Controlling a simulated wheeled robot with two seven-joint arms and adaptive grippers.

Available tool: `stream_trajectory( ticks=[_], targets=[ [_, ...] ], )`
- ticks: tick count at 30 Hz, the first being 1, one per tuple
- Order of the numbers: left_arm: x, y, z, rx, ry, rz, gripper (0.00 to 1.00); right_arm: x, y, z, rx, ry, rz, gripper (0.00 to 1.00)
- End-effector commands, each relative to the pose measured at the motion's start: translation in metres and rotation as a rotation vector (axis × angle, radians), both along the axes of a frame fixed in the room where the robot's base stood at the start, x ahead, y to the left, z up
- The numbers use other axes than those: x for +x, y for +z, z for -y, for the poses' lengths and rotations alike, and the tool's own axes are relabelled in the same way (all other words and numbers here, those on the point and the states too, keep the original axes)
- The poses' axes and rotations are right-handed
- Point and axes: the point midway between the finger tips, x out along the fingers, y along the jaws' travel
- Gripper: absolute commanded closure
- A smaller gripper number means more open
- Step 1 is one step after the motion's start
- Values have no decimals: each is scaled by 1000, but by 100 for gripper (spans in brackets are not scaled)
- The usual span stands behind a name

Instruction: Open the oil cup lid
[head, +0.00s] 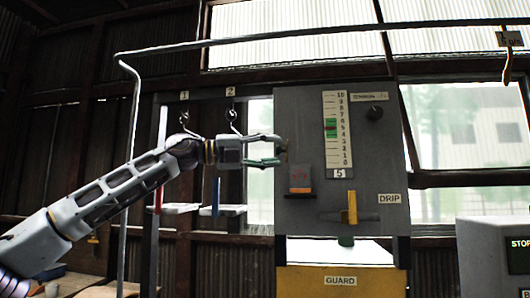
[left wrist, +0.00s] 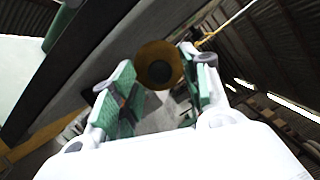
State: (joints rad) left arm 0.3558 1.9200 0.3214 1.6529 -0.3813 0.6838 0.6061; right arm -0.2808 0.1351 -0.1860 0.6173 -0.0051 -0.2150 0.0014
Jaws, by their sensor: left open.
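My left gripper (head: 272,150) reaches in from the left and is open at the left edge of the grey machine panel (head: 305,225). In the left wrist view, a round brass piece with a dark centre, likely the oil cup (left wrist: 160,65), shows between and just beyond the green-padded fingers. The fingers appear apart from it, with a gap on both sides. My right gripper is not in view.
A yellow guard (head: 310,281) is below. Numbered hooks (head: 231,115) hang left, beside my arm. A rail (head: 260,38) runs above.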

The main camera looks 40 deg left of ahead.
Motion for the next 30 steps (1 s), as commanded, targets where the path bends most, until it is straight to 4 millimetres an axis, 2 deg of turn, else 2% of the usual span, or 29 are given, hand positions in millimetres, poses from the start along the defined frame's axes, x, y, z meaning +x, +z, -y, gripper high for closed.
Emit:
stream_trajectory(
  ticks=[11,30],
  targets=[
    [-6,0,-5,0,0,1,54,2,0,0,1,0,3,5],
    [-30,-1,-23,-1,0,2,54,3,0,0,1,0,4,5]
  ],
)
